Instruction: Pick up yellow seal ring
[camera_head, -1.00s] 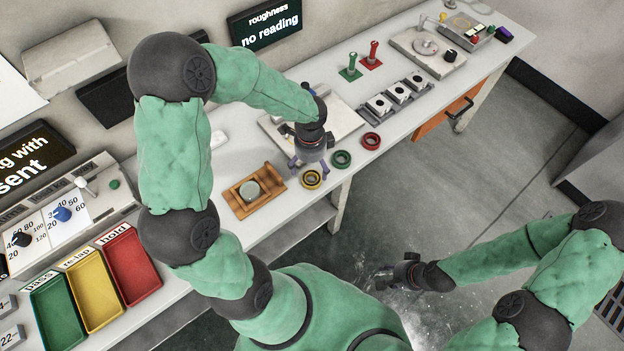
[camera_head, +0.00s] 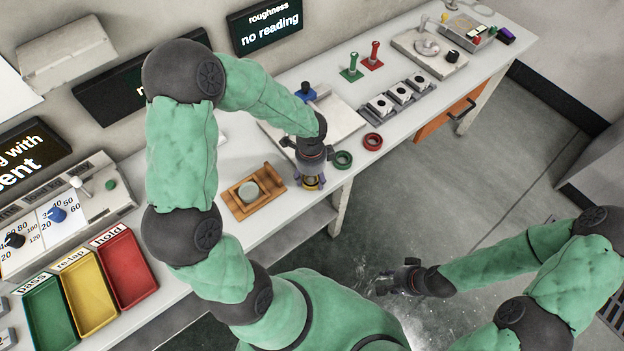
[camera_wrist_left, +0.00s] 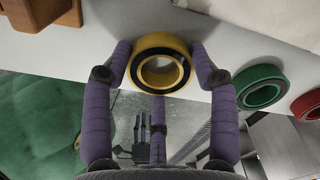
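The yellow seal ring (camera_wrist_left: 160,42), with a dark inner band, lies flat near the bench's front edge. In the head view the yellow seal ring (camera_head: 313,187) is mostly hidden by my left gripper (camera_head: 310,180). In the left wrist view, my left gripper (camera_wrist_left: 160,65) has one finger on each side of the ring, very close to its rim; a third finger shows in front, past the bench edge. The fingers look open around the ring; firm contact cannot be made out. My right gripper (camera_head: 384,283) is open and empty above the floor, away from the bench.
A green ring (camera_head: 343,160) and a red ring (camera_head: 373,142) lie to the right along the bench edge. A wooden holder (camera_head: 243,208) with a pale disc stands close on the left. Green, yellow and red trays (camera_head: 132,295) stand farther left.

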